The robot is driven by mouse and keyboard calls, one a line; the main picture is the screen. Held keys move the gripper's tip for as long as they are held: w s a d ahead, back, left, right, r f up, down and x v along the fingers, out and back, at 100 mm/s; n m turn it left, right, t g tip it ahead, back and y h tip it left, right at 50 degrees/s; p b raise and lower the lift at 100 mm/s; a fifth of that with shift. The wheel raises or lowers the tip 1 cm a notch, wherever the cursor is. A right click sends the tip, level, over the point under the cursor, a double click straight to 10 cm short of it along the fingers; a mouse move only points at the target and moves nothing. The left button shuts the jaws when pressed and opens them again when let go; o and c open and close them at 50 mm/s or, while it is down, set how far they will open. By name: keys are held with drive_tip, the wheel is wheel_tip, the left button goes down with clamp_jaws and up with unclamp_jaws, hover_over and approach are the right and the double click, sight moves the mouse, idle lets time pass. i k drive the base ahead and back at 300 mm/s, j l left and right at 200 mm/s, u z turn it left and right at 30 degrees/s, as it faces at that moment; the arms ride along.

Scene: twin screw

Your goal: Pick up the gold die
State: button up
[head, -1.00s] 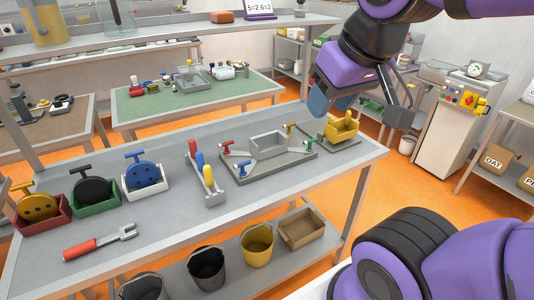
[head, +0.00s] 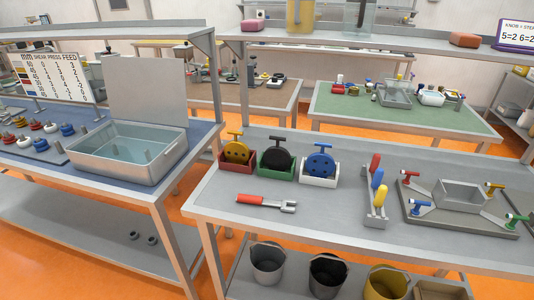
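The gold die (head: 236,152) appears to be the yellow round disc with dark holes and a T-shaped handle on top. It stands upright in a red holder (head: 237,168) at the left of the row on the grey bench (head: 330,213). A black disc (head: 278,157) in a green holder and a blue disc (head: 320,163) in a white holder stand to its right, each with a T-handle. My gripper is outside the head view now, so its fingers cannot be seen.
A red-handled fork-ended tool (head: 266,202) lies in front of the holders. A stand with red, yellow and blue handles (head: 376,192) and a grey fixture (head: 462,205) are to the right. A water basin (head: 130,152) sits on the left bench. Buckets (head: 268,264) stand on the lower shelf.

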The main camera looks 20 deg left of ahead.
sight(236, 152)
drive_tip(key=i+j, duration=0.1)
drive_tip(key=j, duration=0.4)
drive_tip(key=i+j, duration=0.1)
drive_tip(key=j, duration=0.4)
drive_tip(key=i+j, duration=0.1)
drive_tip(key=j, duration=0.35)
drive_tip(key=i+j, duration=0.1)
drive_tip(key=j, duration=0.4)
drive_tip(key=i+j, duration=0.1)
drive_tip(key=j, duration=0.4)
drive_tip(key=i+j, duration=0.1)
drive_tip(key=j, duration=0.4)
drive_tip(key=i+j, duration=0.1)
drive_tip(key=j, duration=0.35)
